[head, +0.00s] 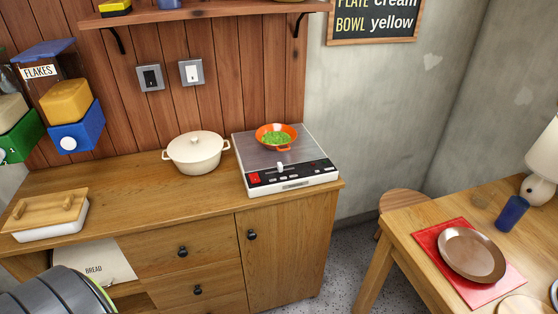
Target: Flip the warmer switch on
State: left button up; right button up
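The warmer (313,181) is a flat white appliance with a grey top, standing at the right end of the wooden counter. Its black front panel carries a red switch (254,178) at the left, a pale knob or lever (280,168) and small white buttons. I cannot tell the switch's position. Neither gripper is in view.
A cream lidded pot (196,154) stands left of the warmer. A wooden-lidded white box (45,225) sits at the counter's left end, below dispensers (77,136). At right, a table (408,241) holds a red mat, brown plate and blue cup.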

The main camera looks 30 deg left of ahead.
aim_at(253, 178)
jog(key=j+u, duration=0.1)
jog(key=u, duration=1.05)
